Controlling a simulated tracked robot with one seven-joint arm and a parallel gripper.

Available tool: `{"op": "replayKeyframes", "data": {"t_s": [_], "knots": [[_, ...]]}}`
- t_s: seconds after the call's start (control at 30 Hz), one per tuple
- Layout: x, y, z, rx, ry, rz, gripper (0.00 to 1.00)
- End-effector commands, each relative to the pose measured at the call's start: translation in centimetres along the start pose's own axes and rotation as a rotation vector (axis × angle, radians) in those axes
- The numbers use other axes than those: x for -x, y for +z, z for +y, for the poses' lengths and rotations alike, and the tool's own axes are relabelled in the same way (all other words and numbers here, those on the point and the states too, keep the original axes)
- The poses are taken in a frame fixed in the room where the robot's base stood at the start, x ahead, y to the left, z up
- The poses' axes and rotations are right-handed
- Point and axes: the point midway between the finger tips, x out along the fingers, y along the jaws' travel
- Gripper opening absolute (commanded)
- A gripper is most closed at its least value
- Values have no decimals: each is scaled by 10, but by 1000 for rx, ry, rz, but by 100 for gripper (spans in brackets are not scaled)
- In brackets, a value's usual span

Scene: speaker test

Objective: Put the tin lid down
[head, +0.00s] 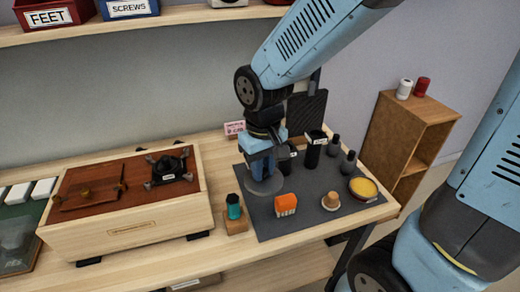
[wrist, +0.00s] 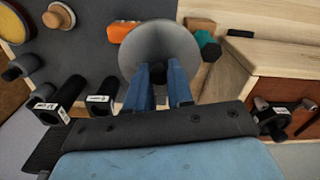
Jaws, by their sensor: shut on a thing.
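The tin lid is a flat grey disc (head: 270,188) under my gripper (head: 262,165) in the head view, at the left side of the dark mat (head: 315,213). In the wrist view the lid (wrist: 158,38) shows as a wide grey round face just beyond the fingertips. My gripper (wrist: 160,82) points down, with its blue fingers shut on a small dark part at the lid's middle. The lid looks roughly level and low over the mat. I cannot tell whether it touches the mat.
An orange block (head: 286,204), a small round wooden piece (head: 331,201) and a yellow-filled bowl (head: 363,188) are on the mat. Black cylinders (head: 315,149) stand behind. A teal-bodied item in a wooden block (head: 235,212) and a wooden box (head: 130,229) are left.

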Motion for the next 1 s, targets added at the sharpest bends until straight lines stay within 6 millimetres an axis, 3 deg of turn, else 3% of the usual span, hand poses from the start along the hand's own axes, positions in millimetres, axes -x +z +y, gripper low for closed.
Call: {"op": "replayKeyframes", "data": {"t_s": [0.27, 0.6, 0.8, 1.0], "knots": [[-4, -88, 26, -163, 0, -4, 0], [-31, -199, 93, -394, 3, -1, 0], [-51, -246, 132, -495, 2, -1, 0], [-62, -269, 155, -547, 1, 0, 0]]}}
